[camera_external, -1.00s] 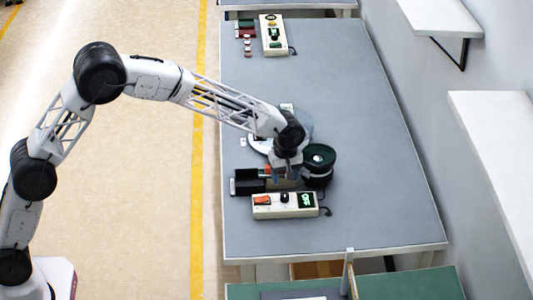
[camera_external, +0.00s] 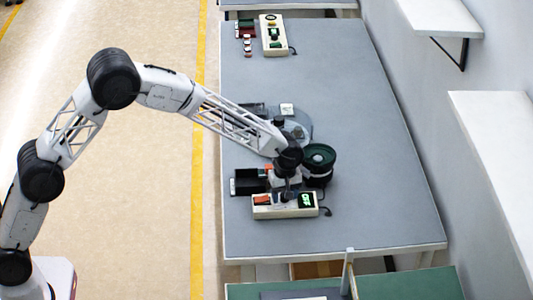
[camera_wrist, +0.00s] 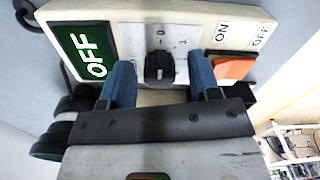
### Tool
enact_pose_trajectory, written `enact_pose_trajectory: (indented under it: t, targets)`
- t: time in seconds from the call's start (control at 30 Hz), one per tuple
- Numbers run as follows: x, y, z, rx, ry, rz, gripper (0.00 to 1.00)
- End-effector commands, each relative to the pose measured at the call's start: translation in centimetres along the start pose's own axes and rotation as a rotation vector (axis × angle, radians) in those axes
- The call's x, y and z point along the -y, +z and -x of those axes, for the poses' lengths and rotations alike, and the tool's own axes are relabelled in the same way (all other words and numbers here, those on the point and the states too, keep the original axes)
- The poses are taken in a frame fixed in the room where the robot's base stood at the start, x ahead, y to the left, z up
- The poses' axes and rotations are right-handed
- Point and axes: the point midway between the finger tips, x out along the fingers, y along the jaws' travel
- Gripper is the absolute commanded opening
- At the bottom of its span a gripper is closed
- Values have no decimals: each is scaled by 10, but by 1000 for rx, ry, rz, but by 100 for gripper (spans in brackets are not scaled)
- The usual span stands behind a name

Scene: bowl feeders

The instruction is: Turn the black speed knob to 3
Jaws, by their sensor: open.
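The black speed knob (camera_wrist: 159,68) sits on a light plate on the cream control box (camera_external: 262,212), with small scale marks around it. My gripper (camera_wrist: 160,82) is open, with one blue finger on each side of the knob and gaps between fingers and knob. In the outside view my gripper (camera_external: 284,192) is over the box and hides the knob.
An orange switch (camera_wrist: 232,68) with ON and OFF labels is beside the knob. A dark green round bowl feeder (camera_external: 319,158) stands behind the box, with a black open bin (camera_external: 245,183) to the left. The grey table (camera_external: 360,215) is clear to the right.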

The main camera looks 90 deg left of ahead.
Motion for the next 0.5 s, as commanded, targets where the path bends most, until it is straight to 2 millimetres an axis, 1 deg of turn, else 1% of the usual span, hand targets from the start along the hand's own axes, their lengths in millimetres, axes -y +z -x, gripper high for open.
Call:
enact_pose_trajectory:
  t: [0.23, 0.27, 0.5]
  targets:
    - [0, 0, 0, 0, 1, 0, 57]
    - [0, 0, 0, 0, 1, 0, 54]
    - [0, 0, 0, 0, 1, 0, 17]
